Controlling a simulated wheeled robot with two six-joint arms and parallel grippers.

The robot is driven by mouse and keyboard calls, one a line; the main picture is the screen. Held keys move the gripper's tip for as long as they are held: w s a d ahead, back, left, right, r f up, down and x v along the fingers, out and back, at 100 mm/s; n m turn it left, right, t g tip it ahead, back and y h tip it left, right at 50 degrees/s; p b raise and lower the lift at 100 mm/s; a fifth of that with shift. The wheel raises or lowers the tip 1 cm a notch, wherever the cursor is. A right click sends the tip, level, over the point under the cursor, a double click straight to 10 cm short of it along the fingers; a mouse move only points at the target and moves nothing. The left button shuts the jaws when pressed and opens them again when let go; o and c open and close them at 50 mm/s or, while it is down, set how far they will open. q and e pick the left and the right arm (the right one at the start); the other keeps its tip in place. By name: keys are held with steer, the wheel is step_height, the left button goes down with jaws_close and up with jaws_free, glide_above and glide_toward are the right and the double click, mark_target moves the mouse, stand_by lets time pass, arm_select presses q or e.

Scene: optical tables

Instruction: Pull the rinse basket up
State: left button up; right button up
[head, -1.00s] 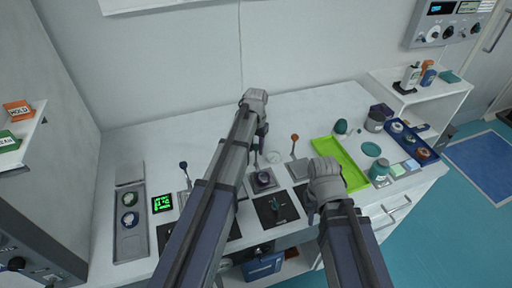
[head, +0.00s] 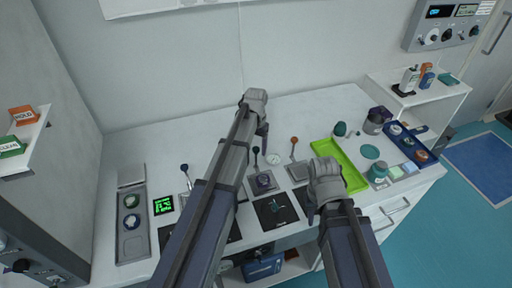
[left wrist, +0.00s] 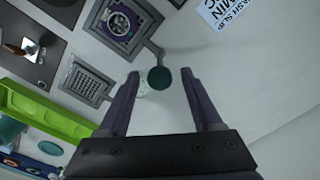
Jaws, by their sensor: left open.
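The middle basket (head: 263,182) sits in a square grey well on the table and holds a round part; I take it for the rinse basket. Its handle ends in a dark green knob (head: 256,150). In the left wrist view the basket (left wrist: 121,22) is at the top and its knob (left wrist: 159,79) shows between my fingertips. My left gripper (head: 262,140) is open and empty, its fingers on either side of the knob in that picture; contact cannot be told. My right gripper (head: 314,205) hangs over the front right of the table; its fingers are mostly hidden.
Knobbed handles, blue (head: 184,167) and orange (head: 294,140), stand left and right of the green one. A lime green tray (head: 338,160) lies to the right. A white dial (head: 274,159) is close to the knob. The back of the table is clear.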

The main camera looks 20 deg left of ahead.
arm_select(q)
step_height(320, 180, up, 6)
steer(key=p, duration=0.5)
steer(key=shift+r+p, duration=0.25)
steer(key=shift+p, duration=0.1)
steer(key=shift+f, duration=0.1)
steer(key=shift+s+d, duration=0.1)
steer(key=s+d+f+b, duration=0.1)
steer(key=s+d, duration=0.3)
steer(key=s, duration=0.4)
steer(key=s+d+f+m+b, duration=0.1)
steer(key=s+d, duration=0.3)
steer(key=s, duration=0.4)
steer(key=s+d+f+y+b, duration=0.1)
steer(key=s+d+f+b, duration=0.1)
steer(key=s+d, duration=0.3)
steer(key=s, duration=0.3)
steer(key=shift+m, duration=0.3)
steer(key=shift+w+a, duration=0.1)
steer(key=shift+a, duration=0.1)
